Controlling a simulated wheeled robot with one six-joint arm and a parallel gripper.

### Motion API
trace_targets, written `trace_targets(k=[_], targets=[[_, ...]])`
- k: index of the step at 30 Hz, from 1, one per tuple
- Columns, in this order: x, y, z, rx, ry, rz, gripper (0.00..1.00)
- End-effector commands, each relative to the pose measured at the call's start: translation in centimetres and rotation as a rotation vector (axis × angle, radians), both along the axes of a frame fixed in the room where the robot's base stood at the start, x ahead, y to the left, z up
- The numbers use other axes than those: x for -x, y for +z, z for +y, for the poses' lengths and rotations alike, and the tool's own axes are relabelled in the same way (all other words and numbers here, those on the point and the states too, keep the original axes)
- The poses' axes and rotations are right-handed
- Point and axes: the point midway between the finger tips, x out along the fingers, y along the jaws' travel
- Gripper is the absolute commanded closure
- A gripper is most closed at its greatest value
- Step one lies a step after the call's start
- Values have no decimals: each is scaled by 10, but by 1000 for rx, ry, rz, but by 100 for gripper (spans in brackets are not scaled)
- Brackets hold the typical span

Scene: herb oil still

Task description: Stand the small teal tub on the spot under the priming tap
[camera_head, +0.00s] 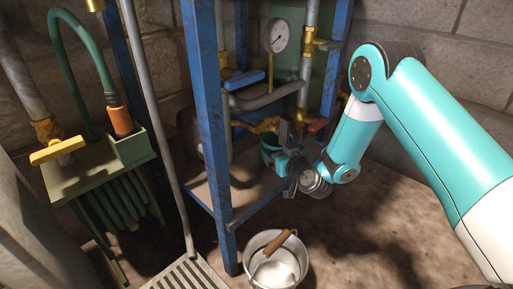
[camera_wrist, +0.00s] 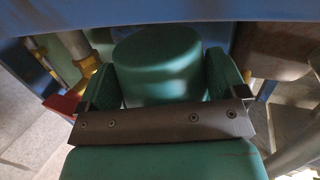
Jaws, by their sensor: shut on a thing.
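The small teal tub (camera_head: 268,142) is inside the blue frame, just below a brass tap (camera_head: 262,125). In the wrist view the tub (camera_wrist: 158,62) sits between the two fingers of my gripper (camera_wrist: 163,75), which is shut on it. In the head view my gripper (camera_head: 284,152) reaches in from the right and partly covers the tub. The tub looks about upright. Its base and the spot beneath it are hidden, so I cannot tell whether it touches the shelf (camera_head: 252,200). I cannot be sure this brass tap is the priming tap.
A blue post (camera_head: 208,130) stands left of the tub. A red handle (camera_head: 318,125) and pipes with a gauge (camera_head: 278,36) are close by. A metal bucket (camera_head: 277,268) stands on the floor in front. A green hose stand (camera_head: 95,172) is at left.

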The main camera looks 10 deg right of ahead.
Motion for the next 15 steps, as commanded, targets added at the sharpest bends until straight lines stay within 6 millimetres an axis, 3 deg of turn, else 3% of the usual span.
trace_targets(k=[5,12,15], targets=[[-3,-7,-13,0,-20,2,48],[-3,-39,-18,-1,-27,1,48],[-3,-38,-18,-1,-26,0,48]])
